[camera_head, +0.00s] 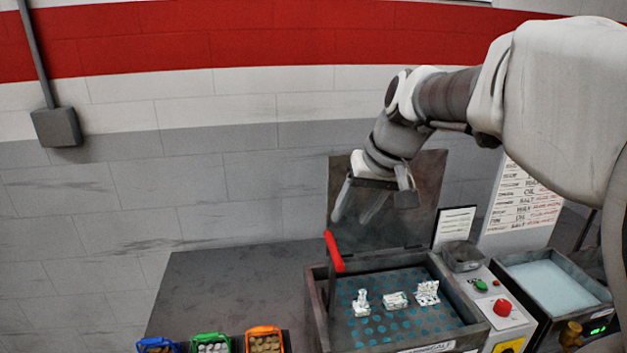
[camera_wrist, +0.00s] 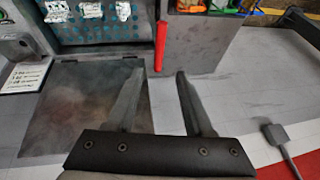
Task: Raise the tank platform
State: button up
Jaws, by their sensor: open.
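The tank (camera_head: 318,318) is a dark open box with its lid (camera_head: 415,190) raised at the back. Inside it lies the platform (camera_head: 380,335), a perforated teal plate carrying white metal parts (camera_head: 395,300). A lever with a red handle (camera_head: 334,252) stands upright at the tank's left side; the handle also shows in the wrist view (camera_wrist: 161,45). My gripper (camera_head: 355,218) is open and empty, above and behind the red handle, in front of the lid. In the wrist view my fingertips (camera_wrist: 158,76) point toward the handle, which appears between them but is not gripped.
A control panel with a red button (camera_head: 502,307) and green button (camera_head: 481,285) stands right of the tank. A second basin (camera_head: 550,285) holds pale liquid. Blue, green and orange bins (camera_head: 263,333) stand at front left. The grey tabletop (camera_head: 225,285) left of the tank is clear.

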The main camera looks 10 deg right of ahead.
jog(key=v, duration=0.8)
jog(key=s+a+f+h, duration=0.1)
jog(key=s+a+f, duration=0.1)
jog(key=s+f, duration=0.4)
jog(key=s+a+f+t+h, duration=0.1)
jog(key=s+f, duration=0.5)
jog(key=s, duration=0.4)
jog(key=shift+a+f, duration=0.3)
jog(key=shift+a, duration=0.1)
jog(key=shift+s, duration=0.1)
jog(key=shift+s, duration=0.15)
